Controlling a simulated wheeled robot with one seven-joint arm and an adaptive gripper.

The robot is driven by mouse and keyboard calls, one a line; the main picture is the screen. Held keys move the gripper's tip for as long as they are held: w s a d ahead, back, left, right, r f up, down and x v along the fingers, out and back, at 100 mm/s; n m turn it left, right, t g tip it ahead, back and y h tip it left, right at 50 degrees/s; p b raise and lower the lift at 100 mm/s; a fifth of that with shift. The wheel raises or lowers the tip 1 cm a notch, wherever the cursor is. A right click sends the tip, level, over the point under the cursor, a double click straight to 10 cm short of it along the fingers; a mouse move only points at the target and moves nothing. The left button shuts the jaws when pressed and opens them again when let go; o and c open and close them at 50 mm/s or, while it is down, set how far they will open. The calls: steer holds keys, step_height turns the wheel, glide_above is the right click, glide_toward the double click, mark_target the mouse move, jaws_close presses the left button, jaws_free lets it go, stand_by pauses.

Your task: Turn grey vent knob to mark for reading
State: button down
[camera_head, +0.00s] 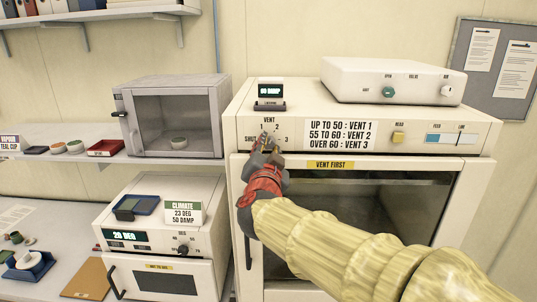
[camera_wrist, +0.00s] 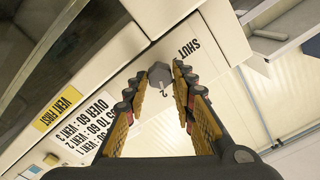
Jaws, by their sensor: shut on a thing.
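The grey vent knob (camera_wrist: 159,74) sits on the white oven's front panel, between my fingertips in the wrist view. My gripper (camera_head: 267,143) is shut on it, one finger on each side. In the head view the fingers mostly hide the knob. Marks SHUT, 1, 2 and 3 stand around it under the word VENT; I cannot tell which one it points to. A small dark display (camera_head: 270,91) on the oven top shows a DAMP reading, its digits hard to read. The rule card (camera_head: 339,134) reads UP TO 50: VENT 1, 55 TO 60: VENT 2, OVER 60: VENT 3.
A yellow switch (camera_head: 398,138) marked READ is right of the card. A white valve box (camera_head: 392,82) stands on the oven. The climate card (camera_head: 183,213), reading 23 DEG, 50 DAMP, stands on a smaller unit at lower left. A grey cabinet (camera_head: 176,85) stands left of the oven.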

steer(key=shift+m+b, duration=0.35)
steer(key=shift+m, duration=0.25)
steer(key=c, duration=1.5)
jaws_free()
steer(key=s, duration=1.2)
steer(key=shift+a, duration=0.25)
